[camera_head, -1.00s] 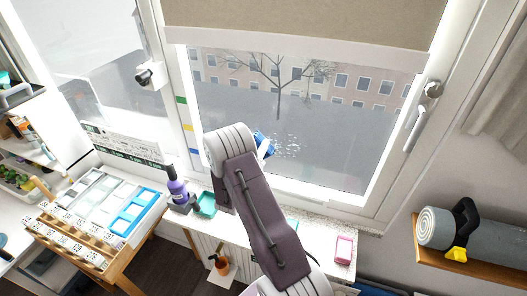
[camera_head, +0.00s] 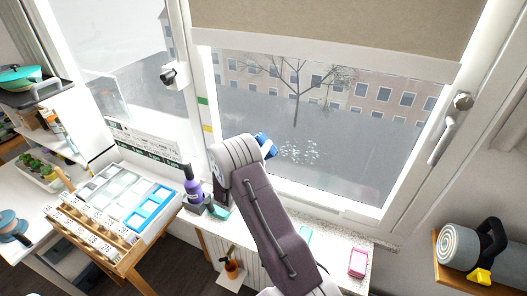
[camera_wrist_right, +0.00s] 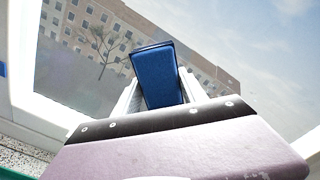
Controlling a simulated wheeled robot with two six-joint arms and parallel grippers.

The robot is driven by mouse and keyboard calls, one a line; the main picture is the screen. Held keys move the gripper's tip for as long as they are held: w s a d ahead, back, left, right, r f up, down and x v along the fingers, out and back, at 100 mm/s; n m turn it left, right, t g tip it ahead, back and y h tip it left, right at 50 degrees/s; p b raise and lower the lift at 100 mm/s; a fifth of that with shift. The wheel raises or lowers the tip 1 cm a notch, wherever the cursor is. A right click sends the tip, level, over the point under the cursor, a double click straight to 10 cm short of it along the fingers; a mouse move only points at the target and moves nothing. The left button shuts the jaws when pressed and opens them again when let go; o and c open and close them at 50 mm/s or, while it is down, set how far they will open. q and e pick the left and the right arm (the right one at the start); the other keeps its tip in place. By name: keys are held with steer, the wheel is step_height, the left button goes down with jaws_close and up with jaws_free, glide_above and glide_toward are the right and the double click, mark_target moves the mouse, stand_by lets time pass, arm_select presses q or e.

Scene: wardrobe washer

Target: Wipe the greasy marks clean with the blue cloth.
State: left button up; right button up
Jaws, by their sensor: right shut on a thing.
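The greasy marks are a patch of pale specks (camera_head: 298,151) low on the window pane. The blue cloth (camera_head: 266,145) shows as a small blue piece just left of the marks in the head view. My right gripper (camera_wrist_right: 160,92) is shut on the cloth, which appears as a flat blue block (camera_wrist_right: 158,76) between its pale fingers in the wrist view. In the head view my right arm hides most of that gripper. I cannot tell whether the cloth touches the glass. The marks are not clear in the wrist view. My left gripper is out of view.
The window has a white frame, a handle (camera_head: 441,138) at right and a beige blind (camera_head: 330,25) above. On the sill are a purple bottle (camera_head: 192,187) and a pink item (camera_head: 358,263). A rolled grey mat (camera_head: 460,247) lies on a shelf at right.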

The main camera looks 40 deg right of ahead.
steer(key=shift+r+p, duration=0.55)
steer(key=shift+r, duration=0.4)
steer(key=shift+f, duration=0.1)
